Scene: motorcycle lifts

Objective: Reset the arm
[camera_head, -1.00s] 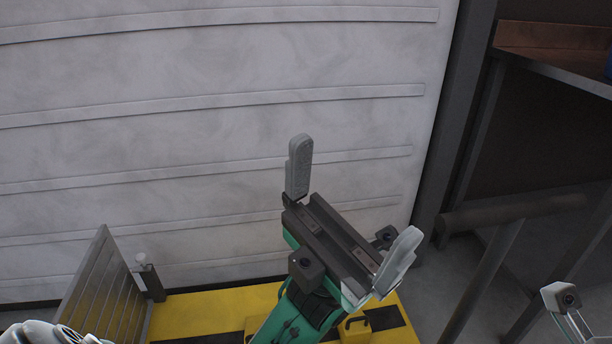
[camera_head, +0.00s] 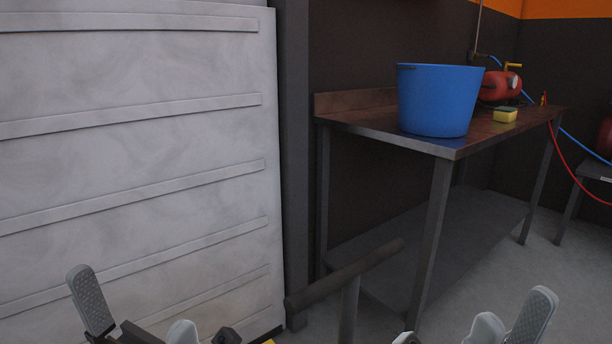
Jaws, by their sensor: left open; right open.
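My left gripper (camera_head: 137,318) is at the bottom left of the head view, in front of the pale ribbed door. Its two grey fingers stand apart with nothing between them. My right gripper (camera_head: 510,322) is at the bottom right, with its fingers also apart and empty. Both arms are mostly cut off by the lower edge of the picture.
A metal workbench (camera_head: 365,121) stands at the right against a dark wall. It holds a blue bucket (camera_head: 438,100), a yellow sponge (camera_head: 505,115) and a red compressor (camera_head: 499,87). A dark metal bar (camera_head: 345,275) rises between my grippers. The ribbed door (camera_head: 130,160) fills the left.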

